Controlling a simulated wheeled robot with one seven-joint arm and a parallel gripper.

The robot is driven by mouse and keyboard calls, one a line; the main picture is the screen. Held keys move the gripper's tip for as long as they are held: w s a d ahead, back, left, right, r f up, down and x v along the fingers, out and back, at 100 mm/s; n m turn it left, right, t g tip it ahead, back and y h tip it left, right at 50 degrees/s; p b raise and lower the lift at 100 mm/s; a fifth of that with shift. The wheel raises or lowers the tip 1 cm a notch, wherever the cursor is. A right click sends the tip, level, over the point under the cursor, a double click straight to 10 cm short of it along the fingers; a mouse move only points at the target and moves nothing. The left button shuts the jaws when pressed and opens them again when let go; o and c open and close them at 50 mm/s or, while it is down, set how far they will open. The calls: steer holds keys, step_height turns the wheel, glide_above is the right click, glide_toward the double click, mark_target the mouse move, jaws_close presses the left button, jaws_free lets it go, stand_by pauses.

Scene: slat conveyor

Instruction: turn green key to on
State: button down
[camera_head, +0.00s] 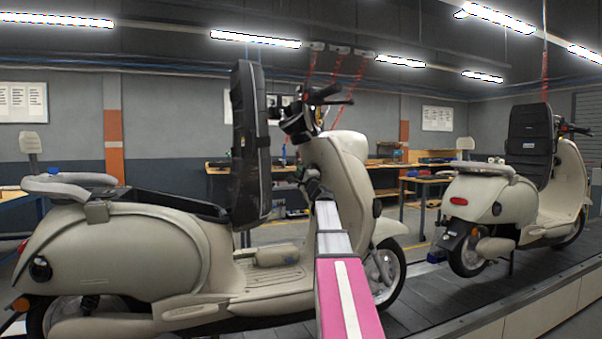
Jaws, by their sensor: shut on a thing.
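The near cream scooter (130,255) stands on the slat conveyor with its seat (250,145) tipped up. My arm reaches from the bottom middle up to the inner side of the scooter's front shield (345,175). My gripper (311,183) is small and dark at the end of the arm, against the shield below the handlebar (318,97). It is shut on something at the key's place. The green key itself does not show; my gripper and arm hide that spot, so its turn position cannot be seen.
The raised seat stands close to the left of my gripper. A second cream scooter (500,195) stands further right on the slat conveyor (420,302). Workbenches (440,180) line the back wall. The scooter's floorboard (275,285) lies left of my arm.

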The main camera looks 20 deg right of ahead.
steer(key=shift+n+t, duration=0.3)
steer(key=shift+t, duration=1.1)
steer(key=c, duration=1.1)
jaws_free()
steer(key=shift+f, duration=0.1)
steer(key=v, duration=1)
steer(key=shift+s+d+f, duration=0.15)
steer(key=shift+s+f, duration=0.05)
steer(key=shift+s, duration=0.1)
